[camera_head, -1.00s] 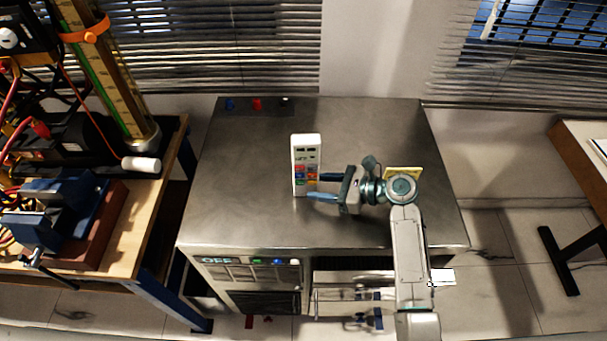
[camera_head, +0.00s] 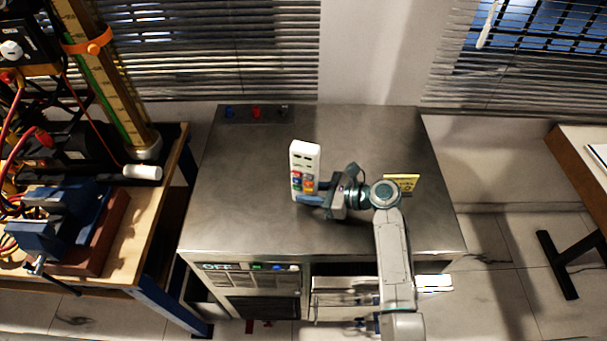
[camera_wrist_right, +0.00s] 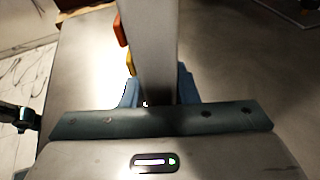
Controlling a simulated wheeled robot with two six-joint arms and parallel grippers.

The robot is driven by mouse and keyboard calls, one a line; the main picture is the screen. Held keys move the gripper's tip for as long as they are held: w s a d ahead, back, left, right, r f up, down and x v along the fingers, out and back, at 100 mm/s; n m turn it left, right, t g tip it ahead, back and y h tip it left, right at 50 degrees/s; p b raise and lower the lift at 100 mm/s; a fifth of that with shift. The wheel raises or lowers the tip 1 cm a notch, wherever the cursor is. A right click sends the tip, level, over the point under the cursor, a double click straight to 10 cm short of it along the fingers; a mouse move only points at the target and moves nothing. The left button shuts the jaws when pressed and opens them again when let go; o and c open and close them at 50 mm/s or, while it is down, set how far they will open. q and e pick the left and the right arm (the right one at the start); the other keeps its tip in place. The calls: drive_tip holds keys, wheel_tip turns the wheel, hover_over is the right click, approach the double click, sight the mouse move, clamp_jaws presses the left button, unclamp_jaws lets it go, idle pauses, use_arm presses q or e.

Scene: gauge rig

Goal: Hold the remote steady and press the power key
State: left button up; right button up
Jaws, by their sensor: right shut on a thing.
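The white remote (camera_head: 304,160) with coloured keys stands on the metal cabinet top in the head view, tilted slightly. My right gripper (camera_head: 310,196) is shut on its lower part, coming from the right. In the right wrist view the remote (camera_wrist_right: 150,45) rises between the blue fingers (camera_wrist_right: 160,92), seen edge-on, with an orange and a yellow key sticking out on its left side. The lowest part of the remote is hidden by the fingers. Which key is the power key is too small to tell. My left gripper is not in view.
The metal cabinet (camera_head: 240,170) has blue, red and dark knobs at its back left edge and a panel reading OFF (camera_head: 218,266) on its front. A yellow card (camera_head: 403,181) stands behind my right wrist. A workbench (camera_head: 150,215) with a blue vise (camera_head: 62,218) is at left.

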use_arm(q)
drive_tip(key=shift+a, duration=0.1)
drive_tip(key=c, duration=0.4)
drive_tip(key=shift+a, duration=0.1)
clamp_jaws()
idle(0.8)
